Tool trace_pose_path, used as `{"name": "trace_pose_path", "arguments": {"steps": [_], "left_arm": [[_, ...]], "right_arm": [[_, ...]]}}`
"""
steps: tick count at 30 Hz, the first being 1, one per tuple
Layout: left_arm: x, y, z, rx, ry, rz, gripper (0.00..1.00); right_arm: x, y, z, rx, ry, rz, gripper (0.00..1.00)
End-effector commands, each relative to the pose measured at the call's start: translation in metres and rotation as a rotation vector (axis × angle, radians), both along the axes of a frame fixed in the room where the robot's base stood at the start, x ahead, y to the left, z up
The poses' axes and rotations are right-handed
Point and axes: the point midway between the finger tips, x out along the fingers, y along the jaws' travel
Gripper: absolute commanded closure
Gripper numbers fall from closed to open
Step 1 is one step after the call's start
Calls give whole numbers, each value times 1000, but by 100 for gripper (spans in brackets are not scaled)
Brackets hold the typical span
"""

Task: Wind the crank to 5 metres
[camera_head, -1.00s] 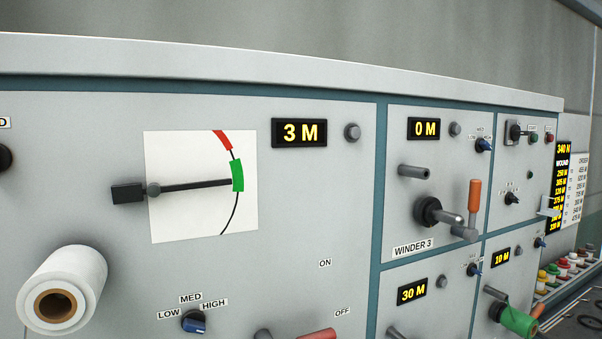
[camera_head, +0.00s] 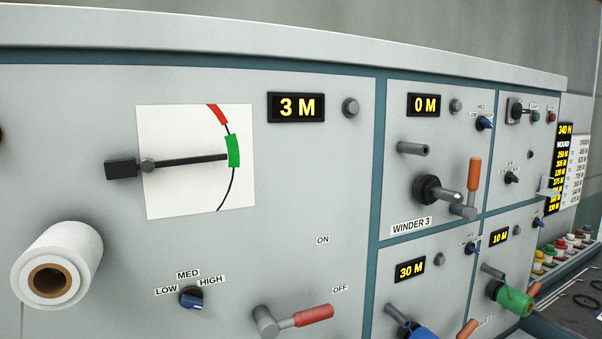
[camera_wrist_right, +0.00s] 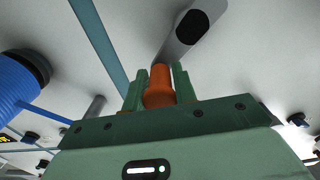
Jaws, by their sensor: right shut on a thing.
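In the right wrist view my right gripper (camera_wrist_right: 160,88) is shut on an orange crank handle (camera_wrist_right: 159,78), one green finger on each side. The handle's grey crank arm (camera_wrist_right: 178,48) runs up to a dark end. No gripper shows in the head view, so I cannot tell there which crank is held. In the head view a large display (camera_head: 297,107) reads 3 M. The Winder 3 display (camera_head: 424,104) reads 0 M, and its crank handle (camera_head: 473,173) stands upright and free. Lower displays read 30 M (camera_head: 411,270) and 10 M (camera_head: 499,238).
A dial gauge has its pointer (camera_head: 185,160) at the green band. A white roll (camera_head: 78,250) juts out at left. The blue speed knob (camera_head: 191,297) and red-handled lever (camera_head: 312,316) sit below. A blue spool (camera_wrist_right: 22,84) is left of my right gripper.

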Motion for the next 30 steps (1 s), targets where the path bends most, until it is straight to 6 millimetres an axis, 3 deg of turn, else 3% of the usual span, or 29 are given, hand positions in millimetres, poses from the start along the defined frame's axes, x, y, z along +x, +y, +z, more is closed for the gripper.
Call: {"name": "trace_pose_path", "arguments": {"steps": [12, 23, 30], "left_arm": [[-2, 0, -13, 1, 5, 0, 64], [-2, 0, -13, 0, 5, 0, 64], [-4, 0, -24, 0, 10, 0, 64]], "right_arm": [[-1, -3, -24, 3, 13, 9, 100], [0, -4, -23, 5, 7, 11, 100], [1, -5, -37, 6, 6, 12, 100]]}}
